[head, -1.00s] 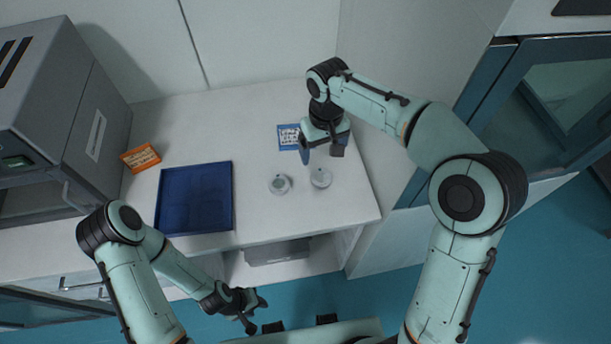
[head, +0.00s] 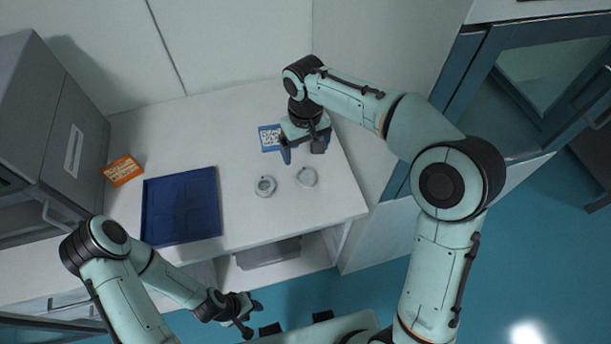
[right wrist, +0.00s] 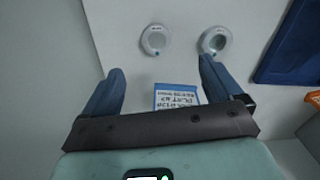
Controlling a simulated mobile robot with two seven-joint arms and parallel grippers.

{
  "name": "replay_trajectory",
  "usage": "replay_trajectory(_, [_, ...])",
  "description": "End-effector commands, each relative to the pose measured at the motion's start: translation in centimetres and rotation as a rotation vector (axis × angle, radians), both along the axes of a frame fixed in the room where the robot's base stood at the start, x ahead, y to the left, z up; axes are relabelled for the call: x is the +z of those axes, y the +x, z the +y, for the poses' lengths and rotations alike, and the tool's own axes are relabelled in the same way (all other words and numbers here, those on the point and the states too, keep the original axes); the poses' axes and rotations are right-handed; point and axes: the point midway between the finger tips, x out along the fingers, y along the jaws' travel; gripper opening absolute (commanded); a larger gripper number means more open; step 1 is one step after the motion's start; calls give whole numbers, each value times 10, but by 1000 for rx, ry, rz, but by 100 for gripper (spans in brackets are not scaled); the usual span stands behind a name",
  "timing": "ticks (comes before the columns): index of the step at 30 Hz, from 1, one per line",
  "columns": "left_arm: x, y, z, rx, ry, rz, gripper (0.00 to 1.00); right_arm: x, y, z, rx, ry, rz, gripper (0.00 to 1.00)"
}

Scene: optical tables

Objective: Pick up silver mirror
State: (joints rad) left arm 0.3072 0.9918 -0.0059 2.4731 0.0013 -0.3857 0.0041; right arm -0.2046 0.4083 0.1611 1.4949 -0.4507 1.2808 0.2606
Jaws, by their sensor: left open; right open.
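Two small round pale discs lie on the white table. One disc (head: 307,176) is on the right in the head view and on the left in the right wrist view (right wrist: 153,40). The other disc (head: 264,186), with a greyish-green centre, is nearer the blue tray; it also shows in the right wrist view (right wrist: 214,40). I cannot tell for sure which is the silver mirror. My right gripper (head: 302,150) is open and empty, just behind the right disc and apart from both; its fingers also show in the right wrist view (right wrist: 162,72). My left gripper (head: 252,318) is open and empty, in front of the table.
A blue tray (head: 147,219) lies left of the discs. An orange box (head: 122,171) is at its back left, beside a grey cabinet (head: 60,110). A blue-and-white labelled box (head: 269,138) lies by my right gripper.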

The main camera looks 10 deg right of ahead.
Motion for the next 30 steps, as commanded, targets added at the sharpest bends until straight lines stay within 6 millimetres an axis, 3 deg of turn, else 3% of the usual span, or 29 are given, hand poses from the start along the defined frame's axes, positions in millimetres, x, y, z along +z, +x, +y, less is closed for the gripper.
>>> replay_trajectory(4, [2, 1, 0, -1, 0, -1, 43, 0, 5, -6, -234, 15, 21, 92])
replay_trajectory(12, [5, 5, 0, 0, 0, -6, 43, 1, 19, -19, -928, 42, 92, 92])
replay_trajectory(15, [6, 5, 0, 0, 0, -6, 43, 1, 21, -22, -1079, 44, 111, 92])
replay_trajectory(20, [3, 2, 0, 0, 0, -2, 43, -11, 21, -22, -1161, 42, 122, 92])
replay_trajectory(30, [-10, -8, 0, 0, 0, 9, 43, -71, 16, -16, -1159, 42, 122, 92])
